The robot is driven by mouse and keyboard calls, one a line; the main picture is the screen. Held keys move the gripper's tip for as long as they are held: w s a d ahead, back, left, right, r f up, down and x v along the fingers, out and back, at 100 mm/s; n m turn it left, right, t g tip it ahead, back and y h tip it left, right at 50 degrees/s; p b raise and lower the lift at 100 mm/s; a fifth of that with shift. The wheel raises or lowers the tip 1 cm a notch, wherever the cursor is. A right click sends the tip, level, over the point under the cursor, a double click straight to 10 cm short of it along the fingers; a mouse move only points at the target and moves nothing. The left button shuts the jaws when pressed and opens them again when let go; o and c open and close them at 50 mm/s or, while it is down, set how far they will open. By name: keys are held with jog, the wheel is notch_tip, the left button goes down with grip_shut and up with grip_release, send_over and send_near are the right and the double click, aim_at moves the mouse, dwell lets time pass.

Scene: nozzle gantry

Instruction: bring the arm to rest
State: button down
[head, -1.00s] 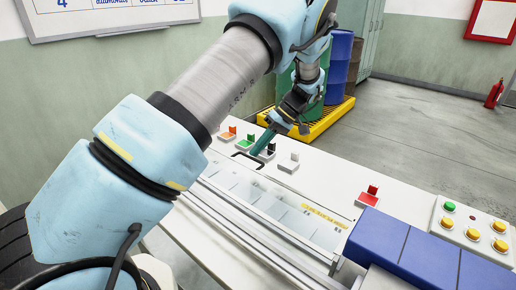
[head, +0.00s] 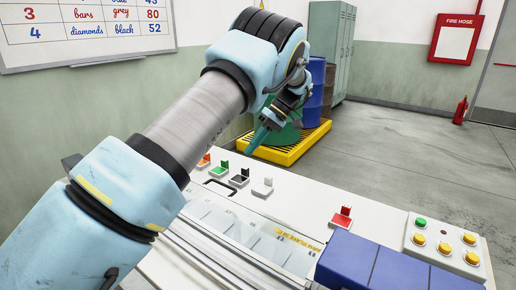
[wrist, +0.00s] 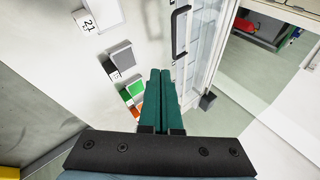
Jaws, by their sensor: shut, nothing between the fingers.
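My gripper (head: 254,143) shows in the head view at the end of my raised arm, above the far end of the white bench (head: 300,196). In the wrist view my gripper (wrist: 164,76) has its two green fingers side by side, shut and empty. The fingers touch nothing that I can see.
The bench holds a clear-covered channel (head: 235,228), a red block (head: 342,217), blue boxes (head: 370,262) and a button panel (head: 445,242). Behind stand drums on a yellow pallet (head: 290,148) and a green locker (head: 330,45).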

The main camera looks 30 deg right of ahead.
jog(key=shift+w+d+r, duration=0.1)
jog(key=shift+d+r, duration=0.15)
jog(key=shift+d, duration=0.25)
jog(key=shift+d+r, duration=0.2)
jog(key=shift+d, duration=0.25)
jog(key=w+a+m+g+h, duration=0.1)
jog(key=w+a+h, duration=0.1)
jog(key=a, duration=0.8)
jog(key=w+a+g+h, duration=0.1)
jog(key=w+a+h, duration=0.1)
jog(key=a, duration=0.8)
jog(key=s+a+f+m+t+h, duration=0.1)
jog(key=s+a+m+t+h, duration=0.1)
jog(key=s+a, duration=1.5)
jog(key=shift+a+t+h, duration=0.5)
jog(key=shift+a+h, duration=0.5)
jog(key=shift+h, duration=0.1)
